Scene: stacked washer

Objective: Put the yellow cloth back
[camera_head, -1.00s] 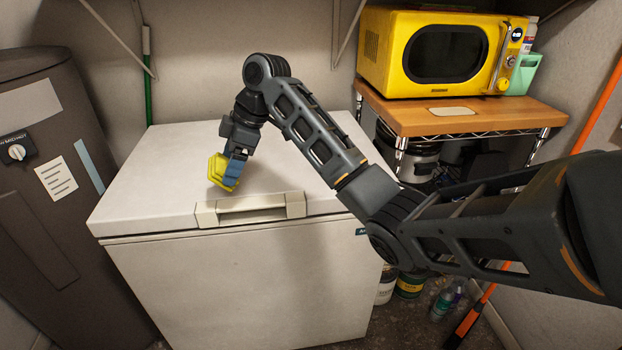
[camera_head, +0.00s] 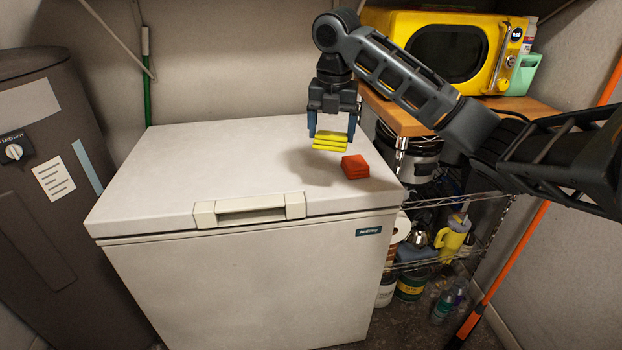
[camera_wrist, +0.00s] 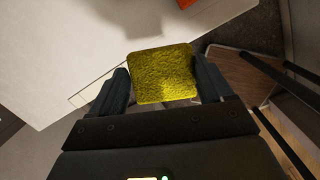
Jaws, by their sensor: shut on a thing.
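The folded yellow cloth (camera_head: 330,141) is held between the two blue-grey fingers of my gripper (camera_head: 332,134). In the wrist view the cloth (camera_wrist: 161,74) is a fuzzy square between the fingertips. My gripper points down over the right part of the white chest freezer lid (camera_head: 230,150), with the cloth apparently above the surface. A folded red cloth (camera_head: 355,166) lies on the lid just right of and nearer than the held cloth. It also shows as a small part in the wrist view (camera_wrist: 184,3).
A yellow microwave (camera_head: 440,50) stands on a wood-topped wire rack (camera_head: 405,118) at the right, with my arm in front of it. A grey water heater (camera_head: 45,180) stands at the left. The lid's left and middle are clear.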

